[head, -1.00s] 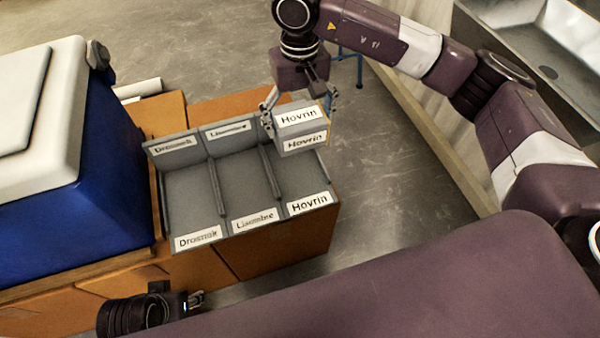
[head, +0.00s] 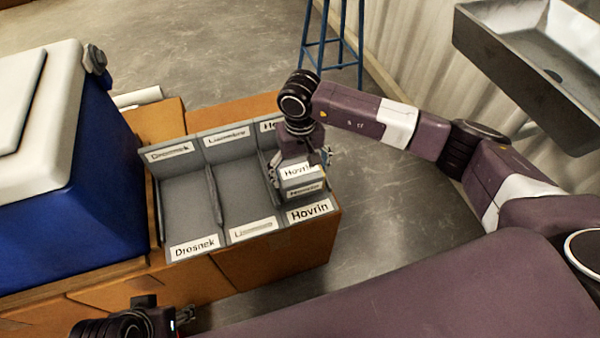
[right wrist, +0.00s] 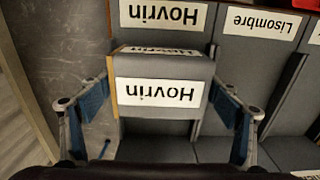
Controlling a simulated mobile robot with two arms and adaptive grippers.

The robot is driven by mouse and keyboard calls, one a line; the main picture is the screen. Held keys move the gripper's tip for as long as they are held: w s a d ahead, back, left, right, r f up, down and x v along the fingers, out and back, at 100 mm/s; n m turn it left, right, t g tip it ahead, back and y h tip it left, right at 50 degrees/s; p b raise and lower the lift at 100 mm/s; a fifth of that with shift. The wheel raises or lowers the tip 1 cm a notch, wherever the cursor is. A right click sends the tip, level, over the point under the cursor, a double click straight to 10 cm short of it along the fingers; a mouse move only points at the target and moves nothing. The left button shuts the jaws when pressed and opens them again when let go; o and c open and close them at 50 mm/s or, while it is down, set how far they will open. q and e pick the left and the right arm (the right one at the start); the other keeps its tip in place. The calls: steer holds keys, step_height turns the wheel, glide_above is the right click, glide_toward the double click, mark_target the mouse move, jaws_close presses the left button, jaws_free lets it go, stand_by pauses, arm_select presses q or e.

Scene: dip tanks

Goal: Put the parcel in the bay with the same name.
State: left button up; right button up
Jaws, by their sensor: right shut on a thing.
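The parcel (head: 302,183) is a small grey box with white labels reading Hovrin. My right gripper (head: 299,176) is shut on it, one finger on each side. The right wrist view shows the parcel (right wrist: 158,68) between blue finger pads. It is at the right-hand bay of the grey rack (head: 215,205), above or inside it; whether it touches the floor is unclear. This bay's front label (head: 310,211) reads Hovrin; its back label is partly hidden by my arm. The other bays read Drosnek (head: 194,247) and Lisombre (head: 252,229), and look empty. My left gripper (head: 183,317) is at the bottom left, its jaws unclear.
The rack stands on an orange-brown wooden cabinet (head: 285,250). A blue cooler with a white lid (head: 70,200) stands to the left. A blue stool (head: 333,42) and a grey sink (head: 530,65) are at the back right. The floor right of the cabinet is clear.

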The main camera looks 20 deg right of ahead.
steer(key=o, duration=1.4)
steer(key=shift+o, duration=0.2)
